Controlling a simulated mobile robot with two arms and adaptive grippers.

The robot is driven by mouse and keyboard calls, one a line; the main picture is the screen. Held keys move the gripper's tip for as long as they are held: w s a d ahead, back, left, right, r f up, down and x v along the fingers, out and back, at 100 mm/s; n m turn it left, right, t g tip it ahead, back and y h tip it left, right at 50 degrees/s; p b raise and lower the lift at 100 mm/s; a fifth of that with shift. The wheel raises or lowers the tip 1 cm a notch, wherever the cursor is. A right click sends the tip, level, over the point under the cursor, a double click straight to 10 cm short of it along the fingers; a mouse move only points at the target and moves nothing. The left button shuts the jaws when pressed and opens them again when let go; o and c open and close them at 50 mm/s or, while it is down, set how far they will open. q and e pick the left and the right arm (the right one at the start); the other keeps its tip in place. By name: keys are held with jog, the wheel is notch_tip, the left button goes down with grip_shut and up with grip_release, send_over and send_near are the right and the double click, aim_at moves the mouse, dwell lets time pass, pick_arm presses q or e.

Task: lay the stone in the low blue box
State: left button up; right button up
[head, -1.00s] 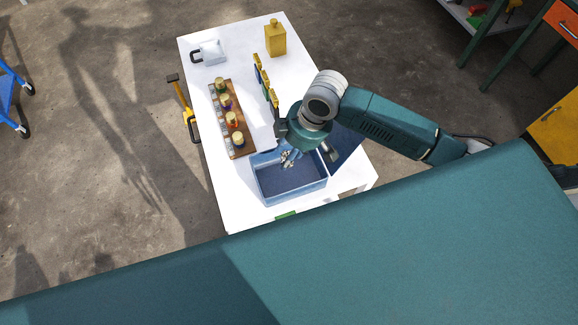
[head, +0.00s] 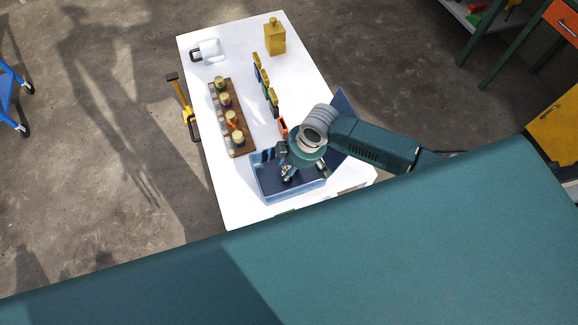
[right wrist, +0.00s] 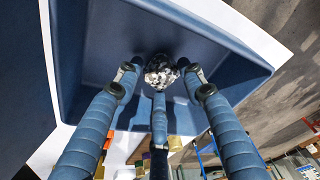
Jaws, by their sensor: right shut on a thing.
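The low blue box (head: 259,186) stands open at the near end of the white table. Its inner walls fill much of the right wrist view (right wrist: 105,40). My right gripper (head: 288,174) points down into the box. In the right wrist view, the fingers of that gripper (right wrist: 160,76) are closed around a speckled black-and-white stone (right wrist: 161,70). The stone is inside the box's outline, close to its floor; I cannot tell whether it touches the floor. My left gripper is not in view.
A wooden rack (head: 238,139) with several capped jars stands left of the box. Upright yellow-topped pieces (head: 265,85), a yellow bottle (head: 275,37) and a white container (head: 209,50) stand farther back. A dark blue panel (head: 344,110) is beside the arm.

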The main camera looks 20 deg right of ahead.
jog(key=o, duration=1.2)
jog(key=shift+f, duration=0.1)
jog(key=shift+c, duration=0.2)
jog(key=v, duration=1.2)
